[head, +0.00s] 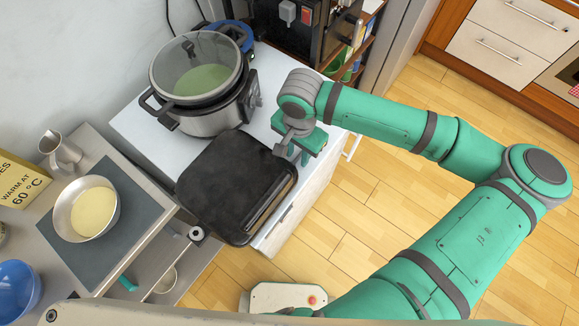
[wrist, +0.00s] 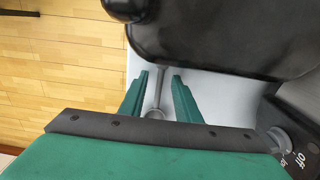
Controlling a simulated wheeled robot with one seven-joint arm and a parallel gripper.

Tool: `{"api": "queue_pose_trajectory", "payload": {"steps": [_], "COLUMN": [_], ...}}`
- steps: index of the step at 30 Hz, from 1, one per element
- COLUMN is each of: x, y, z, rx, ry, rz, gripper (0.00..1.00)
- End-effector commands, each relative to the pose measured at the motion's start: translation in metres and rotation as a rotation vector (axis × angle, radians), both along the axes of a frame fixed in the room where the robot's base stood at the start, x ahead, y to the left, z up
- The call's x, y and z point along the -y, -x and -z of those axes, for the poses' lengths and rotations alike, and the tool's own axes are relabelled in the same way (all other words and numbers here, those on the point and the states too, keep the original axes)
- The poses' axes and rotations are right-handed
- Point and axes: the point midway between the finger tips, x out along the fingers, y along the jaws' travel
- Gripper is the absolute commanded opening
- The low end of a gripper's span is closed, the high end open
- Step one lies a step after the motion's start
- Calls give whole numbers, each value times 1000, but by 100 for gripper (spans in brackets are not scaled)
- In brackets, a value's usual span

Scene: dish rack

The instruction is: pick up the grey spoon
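The grey spoon (wrist: 158,92) shows in the wrist view as a thin handle with a rounded end, on or just above the white cabinet top. Its far end meets the edge of the black appliance, so I cannot tell whether part of it is hidden. My gripper (wrist: 161,76) is open, with one green finger on each side of the spoon and a gap on both sides. In the head view my gripper (head: 296,152) is over the cabinet top, just right of the black appliance. I cannot clearly make out the spoon there.
The black appliance (head: 236,186) lies close beside my gripper. A lidded pot (head: 212,120) stands behind it on the white cabinet (head: 140,122). At the left are a pan (head: 68,215), a metal jug (head: 62,152) and a blue bowl (head: 17,287). Open floor (head: 385,215) lies to the right.

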Motion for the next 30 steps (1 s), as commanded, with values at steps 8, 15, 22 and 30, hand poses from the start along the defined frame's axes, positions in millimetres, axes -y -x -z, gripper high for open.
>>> {"api": "queue_pose_trajectory", "payload": {"steps": [8,15,22,30], "x": [0,0,0,0], "y": [0,0,0,0], "z": [7,7,7,1], "rx": [1,1,1,1], "ry": [-1,-1,-1,-3], "rz": [0,0,0,0], "gripper": [30,0,0,0]}}
